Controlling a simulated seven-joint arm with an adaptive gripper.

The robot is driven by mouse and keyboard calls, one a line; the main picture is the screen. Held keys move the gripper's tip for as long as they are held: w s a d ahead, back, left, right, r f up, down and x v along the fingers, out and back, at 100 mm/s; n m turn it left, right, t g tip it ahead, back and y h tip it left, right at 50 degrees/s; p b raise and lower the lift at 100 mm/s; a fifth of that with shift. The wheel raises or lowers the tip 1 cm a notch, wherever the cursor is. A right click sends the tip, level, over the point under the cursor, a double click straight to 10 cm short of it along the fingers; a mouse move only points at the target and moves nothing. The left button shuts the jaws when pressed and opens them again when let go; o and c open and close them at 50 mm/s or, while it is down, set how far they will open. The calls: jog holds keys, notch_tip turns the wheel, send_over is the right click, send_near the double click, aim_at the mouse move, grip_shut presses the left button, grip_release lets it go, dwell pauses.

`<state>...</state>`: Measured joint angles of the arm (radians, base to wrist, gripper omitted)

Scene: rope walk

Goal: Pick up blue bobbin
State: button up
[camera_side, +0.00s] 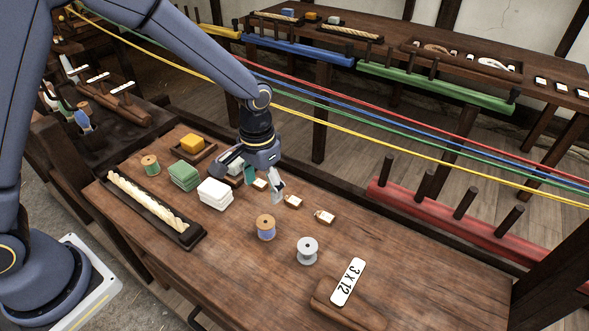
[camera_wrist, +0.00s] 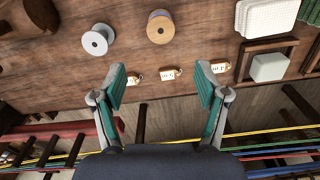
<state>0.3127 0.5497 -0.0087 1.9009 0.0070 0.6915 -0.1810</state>
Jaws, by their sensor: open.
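The blue bobbin (camera_side: 266,228), with wooden ends and blue thread, stands upright on the wooden table in the side view. In the wrist view, its round wooden top (camera_wrist: 160,27) shows at the upper middle, beyond the fingertips; little of its thread is visible there. My gripper (camera_side: 250,176) is open and empty above the table, behind the bobbin and up to its left in the side view. In the wrist view, the two green-padded fingers of my gripper (camera_wrist: 161,84) are wide apart, with nothing between them but wooden tags farther below.
A grey-white spool (camera_side: 307,251) stands right of the bobbin. Small wooden tags (camera_side: 293,202) lie behind it. White cloths (camera_side: 215,193), green cloths (camera_side: 184,175) and a green bobbin (camera_side: 151,164) are on the left. A "3 x 12" plate (camera_side: 348,281) lies in front. Coloured ropes stretch behind the table.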

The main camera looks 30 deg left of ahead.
aim_at(265, 222)
notch_tip(265, 222, down, 15)
jog(key=shift+s+a+r, duration=0.1)
jog(key=shift+s, duration=0.05)
jog(key=c, duration=1.2)
jog(key=shift+r, duration=0.1)
